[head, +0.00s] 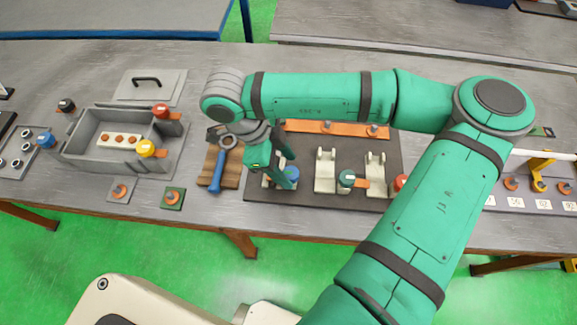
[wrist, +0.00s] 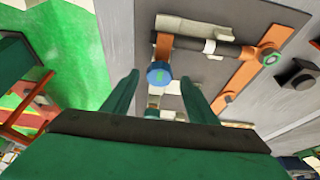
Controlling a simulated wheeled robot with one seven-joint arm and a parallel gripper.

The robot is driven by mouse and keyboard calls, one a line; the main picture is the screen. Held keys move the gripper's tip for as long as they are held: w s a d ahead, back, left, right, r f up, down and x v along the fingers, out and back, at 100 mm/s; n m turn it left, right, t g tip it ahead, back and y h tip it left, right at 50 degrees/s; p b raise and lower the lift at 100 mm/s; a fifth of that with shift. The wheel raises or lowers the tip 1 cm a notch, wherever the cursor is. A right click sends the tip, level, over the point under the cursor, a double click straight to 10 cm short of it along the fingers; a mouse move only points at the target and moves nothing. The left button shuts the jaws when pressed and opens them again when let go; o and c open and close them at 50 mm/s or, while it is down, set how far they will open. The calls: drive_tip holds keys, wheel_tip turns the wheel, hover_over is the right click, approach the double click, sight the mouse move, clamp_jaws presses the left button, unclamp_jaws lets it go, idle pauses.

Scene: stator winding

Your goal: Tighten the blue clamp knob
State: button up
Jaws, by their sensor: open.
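The blue clamp knob (head: 292,173) is at the left end of a row of clamps on a dark plate (head: 318,196). It also shows in the wrist view (wrist: 158,74), on an orange arm beside a pale clamp body. My gripper (head: 283,180) reaches down at the knob and partly covers that clamp in the head view. In the wrist view my gripper (wrist: 159,82) is open, with the knob showing between its two green fingers and a gap on each side. I cannot tell how far the fingertips are from the knob in depth.
A blue-handled ring tool (head: 217,171) lies on a wooden block just left. A grey box (head: 88,150) with red and yellow knobs stands further left.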

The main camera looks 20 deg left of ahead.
drive_tip(key=shift+d+f, duration=0.3)
drive_tip(key=shift+f, duration=0.35)
drive_tip(key=c, duration=1.1)
drive_tip(key=shift+o, duration=0.2)
drive_tip(key=shift+n, duration=0.5)
drive_tip(key=o, duration=1.1)
drive_tip(key=shift+c, duration=0.2)
drive_tip(key=shift+r, duration=0.1)
